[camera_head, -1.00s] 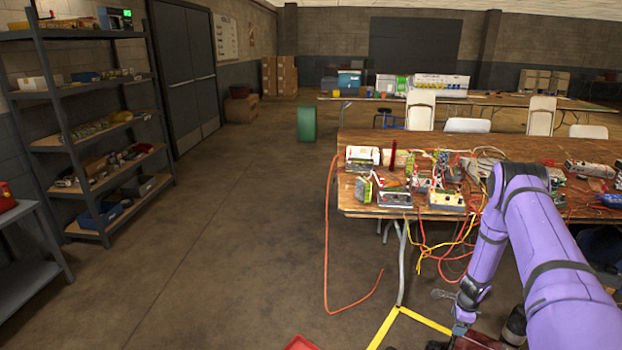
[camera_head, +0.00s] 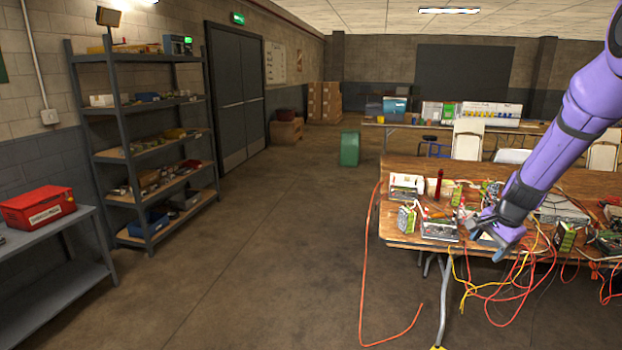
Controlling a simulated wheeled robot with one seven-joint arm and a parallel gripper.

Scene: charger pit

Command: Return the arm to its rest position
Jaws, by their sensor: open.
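My purple arm (camera_head: 566,130) reaches in from the upper right of the head view and slants down to the left. Its end, my gripper (camera_head: 490,238), is over the near left part of the wooden table's front edge, in front of the electronics. It is open, and I see nothing held in it.
The wooden table (camera_head: 400,232) carries electronics, and cables hang from its front. An orange cable (camera_head: 364,280) lies on the floor. Shelves (camera_head: 150,150) and a bench with a red toolbox (camera_head: 38,207) stand at left. The floor between (camera_head: 270,260) is clear.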

